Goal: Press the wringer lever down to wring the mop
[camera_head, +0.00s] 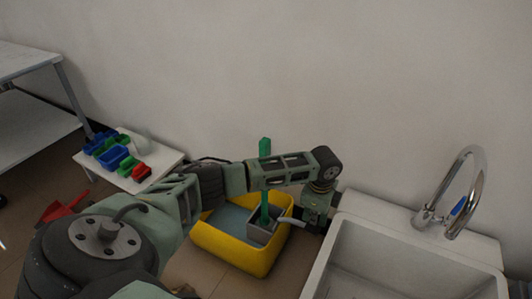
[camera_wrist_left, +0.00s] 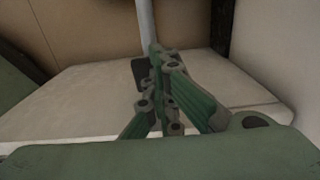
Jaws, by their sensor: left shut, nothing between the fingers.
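A yellow mop bucket (camera_head: 214,243) holding bluish water stands on the floor. A grey wringer (camera_head: 260,233) sits at its right side, and a green mop handle (camera_head: 265,208) rises from the wringer. A pale wringer lever (camera_head: 292,221) sticks out to the right of the wringer. My left gripper (camera_head: 313,226) points down just right of the lever's end; whether they touch is unclear. In the left wrist view its green fingers (camera_wrist_left: 157,58) are closed together with nothing between them. A pale rod (camera_wrist_left: 147,25) stands beyond the fingertips, perhaps the lever. My right gripper is out of view.
A white sink (camera_head: 345,250) with a chrome faucet (camera_head: 467,190) is close on the right. A low white table (camera_head: 160,158) with coloured bins (camera_head: 113,157) stands at the left. A red dustpan (camera_head: 63,207) lies on the floor. The wall is behind the bucket.

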